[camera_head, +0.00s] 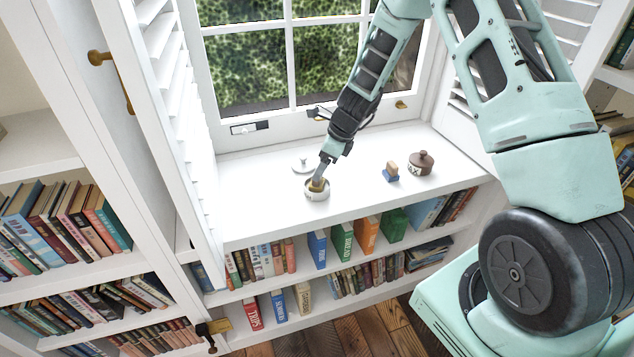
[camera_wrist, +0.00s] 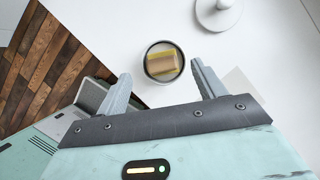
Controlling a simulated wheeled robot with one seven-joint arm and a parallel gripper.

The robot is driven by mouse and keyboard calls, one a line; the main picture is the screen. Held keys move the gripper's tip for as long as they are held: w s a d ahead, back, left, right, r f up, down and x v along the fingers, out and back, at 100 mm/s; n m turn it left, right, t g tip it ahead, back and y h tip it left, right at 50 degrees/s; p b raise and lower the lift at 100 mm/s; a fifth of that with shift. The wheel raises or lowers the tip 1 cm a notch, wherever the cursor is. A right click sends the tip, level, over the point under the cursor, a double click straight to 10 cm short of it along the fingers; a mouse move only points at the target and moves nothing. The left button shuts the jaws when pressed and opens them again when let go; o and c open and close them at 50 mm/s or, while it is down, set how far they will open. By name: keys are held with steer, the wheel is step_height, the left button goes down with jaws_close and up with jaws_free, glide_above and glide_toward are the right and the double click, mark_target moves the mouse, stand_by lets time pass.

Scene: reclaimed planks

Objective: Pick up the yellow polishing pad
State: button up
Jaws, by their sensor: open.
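The yellow polishing pad (camera_wrist: 162,57) lies inside a round white pot with a dark rim (camera_wrist: 146,66). It has a yellow part and a tan part. In the head view the pot (camera_head: 317,196) stands on the white window sill, with the pad (camera_head: 317,186) showing in its mouth. My gripper (camera_wrist: 160,72) is open and empty, its fingers on either side of the pot's mouth in the wrist view. In the head view my gripper (camera_head: 320,177) is just over the pot. Whether the fingers touch the pad or pot I cannot tell.
A white lid with a knob (camera_head: 302,166) lies behind the pot; it also shows in the wrist view (camera_wrist: 216,14). A blue block with a wooden handle (camera_head: 391,172) and a brown lidded wax jar (camera_head: 421,163) stand to the right. Bookshelves (camera_head: 340,224) are below the sill.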

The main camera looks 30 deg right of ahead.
steer(key=x, duration=0.5)
steer(key=shift+d+f, duration=0.15)
steer(key=shift+d, duration=0.05)
steer(key=c, duration=1.1)
steer(key=shift+c, duration=0.2)
step_height(320, 180, up, 10)
steer(key=shift+r+p, duration=0.1)
steer(key=shift+p, duration=0.35)
